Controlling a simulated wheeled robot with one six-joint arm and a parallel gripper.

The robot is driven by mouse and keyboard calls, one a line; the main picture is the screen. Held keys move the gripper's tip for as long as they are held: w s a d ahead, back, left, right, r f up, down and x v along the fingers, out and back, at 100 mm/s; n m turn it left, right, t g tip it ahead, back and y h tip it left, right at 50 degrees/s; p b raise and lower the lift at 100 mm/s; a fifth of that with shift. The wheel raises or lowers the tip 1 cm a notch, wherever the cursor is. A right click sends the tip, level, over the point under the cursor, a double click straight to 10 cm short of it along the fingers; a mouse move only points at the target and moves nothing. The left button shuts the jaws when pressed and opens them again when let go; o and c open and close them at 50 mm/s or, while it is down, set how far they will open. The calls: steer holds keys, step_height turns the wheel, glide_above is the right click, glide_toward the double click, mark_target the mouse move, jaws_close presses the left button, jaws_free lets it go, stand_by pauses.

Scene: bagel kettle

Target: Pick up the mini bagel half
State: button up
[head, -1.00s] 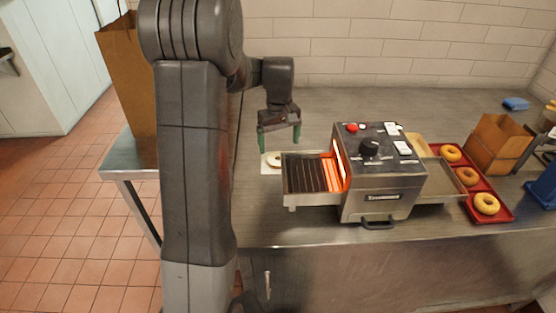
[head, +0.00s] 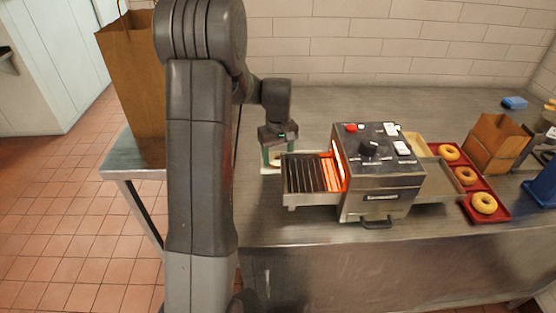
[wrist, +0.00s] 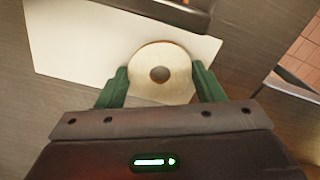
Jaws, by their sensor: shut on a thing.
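The mini bagel half (wrist: 143,74) is a pale ring with a dark centre hole, seen from above in the wrist view. It is over a white sheet (wrist: 80,50) on the steel counter. My gripper (wrist: 160,88) has green fingers on either side of the bagel half and is shut on it. I cannot tell whether the bagel half touches the sheet or is just above it. In the head view my gripper (head: 276,156) is low at the left of the toaster, and the bagel half is mostly hidden there.
A conveyor toaster (head: 380,175) with a glowing opening and a wire feed rack (head: 312,174) stands close right of my gripper. A red tray (head: 500,213) with several bagels and a brown paper bag (head: 497,143) are farther right. The counter behind the toaster is clear.

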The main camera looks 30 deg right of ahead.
step_height(320, 180, up, 10)
steer(key=shift+b, duration=0.4)
stand_by(0.3)
